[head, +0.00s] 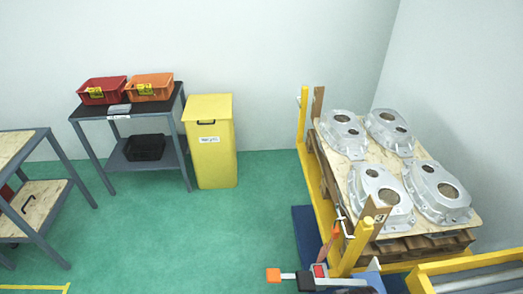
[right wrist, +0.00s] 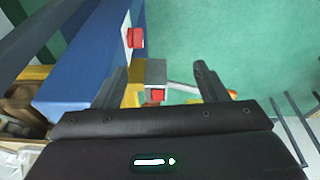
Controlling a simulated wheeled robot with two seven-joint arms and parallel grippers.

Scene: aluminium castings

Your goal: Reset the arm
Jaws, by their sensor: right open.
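My right gripper (right wrist: 160,68) shows in the right wrist view, with its two dark fingers apart and no object held between them. Beyond the fingers are a grey block, a yellow part and small red parts, close to a blue structure (right wrist: 82,70). I cannot tell the distance to them. Neither gripper is clearly seen in the head view, and my left gripper is not in view.
Several aluminium castings (head: 381,191) lie on a wooden pallet (head: 340,172) at right, beside yellow posts (head: 303,120). A yellow bin (head: 209,150) stands near the back wall. Red (head: 101,91) and orange (head: 150,88) crates sit on a grey table. Green floor in the middle is clear.

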